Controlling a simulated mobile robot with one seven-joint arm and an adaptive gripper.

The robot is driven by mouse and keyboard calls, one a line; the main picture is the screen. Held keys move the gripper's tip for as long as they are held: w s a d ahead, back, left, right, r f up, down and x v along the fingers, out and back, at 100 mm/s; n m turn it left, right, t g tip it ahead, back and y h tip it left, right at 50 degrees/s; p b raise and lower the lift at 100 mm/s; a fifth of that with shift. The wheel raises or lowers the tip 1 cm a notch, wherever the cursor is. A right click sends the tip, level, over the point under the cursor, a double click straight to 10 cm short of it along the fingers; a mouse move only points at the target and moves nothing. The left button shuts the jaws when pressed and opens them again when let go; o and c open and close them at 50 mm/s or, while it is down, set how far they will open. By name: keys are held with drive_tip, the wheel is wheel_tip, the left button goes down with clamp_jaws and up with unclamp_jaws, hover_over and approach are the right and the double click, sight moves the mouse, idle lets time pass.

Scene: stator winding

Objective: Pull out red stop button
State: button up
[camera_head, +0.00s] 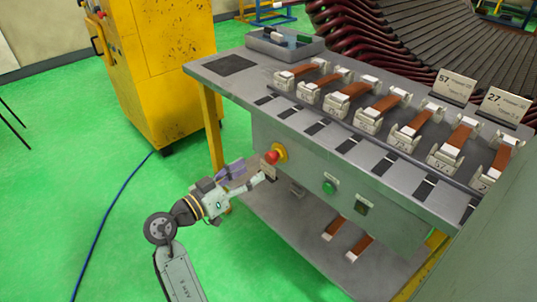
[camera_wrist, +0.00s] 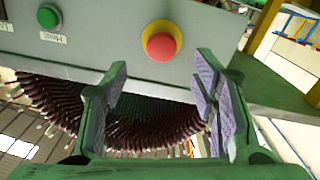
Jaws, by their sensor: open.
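The red stop button (camera_head: 272,157) sits on a yellow ring on the front panel of the grey workbench. In the wrist view the red button (camera_wrist: 161,46) shows above and between my fingers, with its yellow ring around it. My gripper (camera_head: 262,176) is just in front of the panel, slightly below and left of the button in the head view. In the wrist view my gripper (camera_wrist: 162,92) is open, its two padded fingers wide apart with nothing between them. The fingers appear apart from the button.
A green button (camera_head: 329,187) and a dark switch (camera_head: 361,207) are right of the red button on the panel. The bench top (camera_head: 232,88) carries a row of holders with copper-coloured bars. A yellow cabinet (camera_head: 165,60) stands behind left. Green floor on the left is clear except a blue cable (camera_head: 107,215).

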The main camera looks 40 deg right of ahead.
sight(268, 159)
drive_tip(key=d, duration=0.3)
drive_tip(key=d+p, duration=0.1)
drive_tip(key=d, duration=0.1)
drive_tip(key=w+d+p, duration=0.1)
drive_tip(key=d, duration=0.2)
drive_tip(key=shift+d, duration=0.3)
drive_tip(key=shift+c, duration=0.4)
clamp_jaws()
